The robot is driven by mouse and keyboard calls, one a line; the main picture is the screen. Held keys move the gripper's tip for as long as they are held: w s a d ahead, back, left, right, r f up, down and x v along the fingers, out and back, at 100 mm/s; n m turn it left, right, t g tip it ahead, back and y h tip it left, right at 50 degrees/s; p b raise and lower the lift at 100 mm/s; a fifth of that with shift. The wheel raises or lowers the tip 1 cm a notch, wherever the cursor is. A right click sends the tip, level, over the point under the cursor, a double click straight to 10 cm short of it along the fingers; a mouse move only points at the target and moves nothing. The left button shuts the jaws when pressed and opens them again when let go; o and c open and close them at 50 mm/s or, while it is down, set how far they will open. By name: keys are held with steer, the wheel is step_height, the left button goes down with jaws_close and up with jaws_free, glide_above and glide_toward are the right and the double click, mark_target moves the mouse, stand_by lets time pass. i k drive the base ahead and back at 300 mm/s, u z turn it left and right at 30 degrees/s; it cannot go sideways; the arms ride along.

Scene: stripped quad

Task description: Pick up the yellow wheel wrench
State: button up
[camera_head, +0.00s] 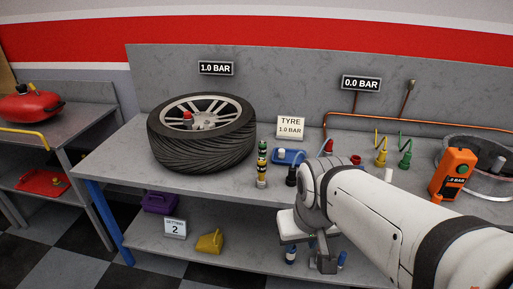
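A yellow bent bar (24,132), which looks like the wheel wrench, lies at the front edge of the left bench's top. Its left end is cut off by the picture's edge. My gripper (322,262) hangs below my white arm at lower centre right, in front of the main bench and its lower shelf. It is far to the right of the yellow bar and apart from it. The fingers are small and partly hidden, so I cannot tell whether they are open.
A red can (30,108) stands behind the bar on the left bench (75,118). The main bench (115,155) carries a tyre (203,150), small bottles, valves and an orange gauge (453,174). Its lower shelf holds a purple box (160,202) and a yellow block (209,242). Checkered floor shows at lower left.

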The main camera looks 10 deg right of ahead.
mark_target(261, 181)
steer(key=u, duration=0.05)
steer(key=i, duration=1)
steer(key=z, duration=0.05)
